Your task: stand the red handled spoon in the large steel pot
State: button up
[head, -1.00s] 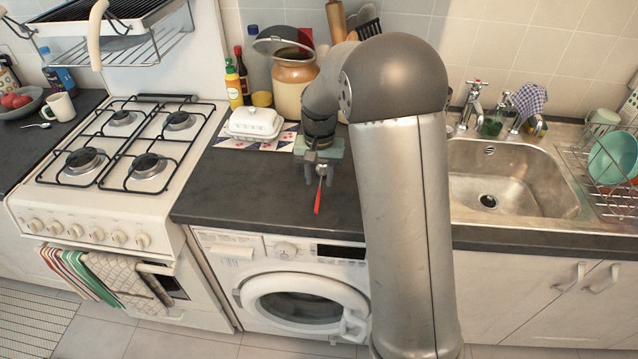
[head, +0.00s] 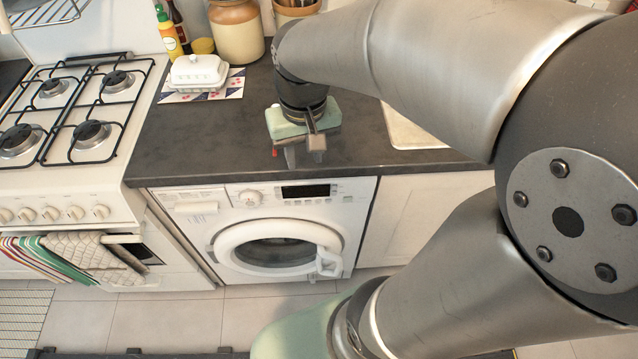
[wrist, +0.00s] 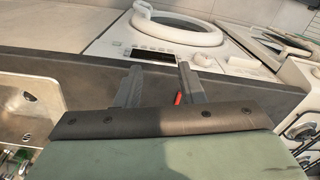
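The red handled spoon shows only as a small red bit (head: 275,152) on the dark counter, beside my gripper; the rest of it is hidden. In the wrist view a short red piece (wrist: 178,99) shows close to the inner side of the right-hand finger. My gripper (head: 297,158) points down low over the counter, above the washer. Its two fingers stand apart in the wrist view (wrist: 158,84), with nothing clamped between them that I can see. Whether the fingers touch the spoon I cannot tell. The large steel pot is not in view.
A white butter dish (head: 198,72) stands on a patterned mat behind left. A brown and cream jar (head: 237,32) and bottles stand at the back. The stove (head: 60,170) is left, the sink (head: 408,132) right. The counter left of my gripper is clear.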

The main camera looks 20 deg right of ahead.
jog(key=s+f+n, duration=0.1)
jog(key=s+f, duration=0.2)
jog(key=s, duration=0.5)
jog(key=shift+o, duration=0.6)
jog(key=shift+s+f, duration=0.1)
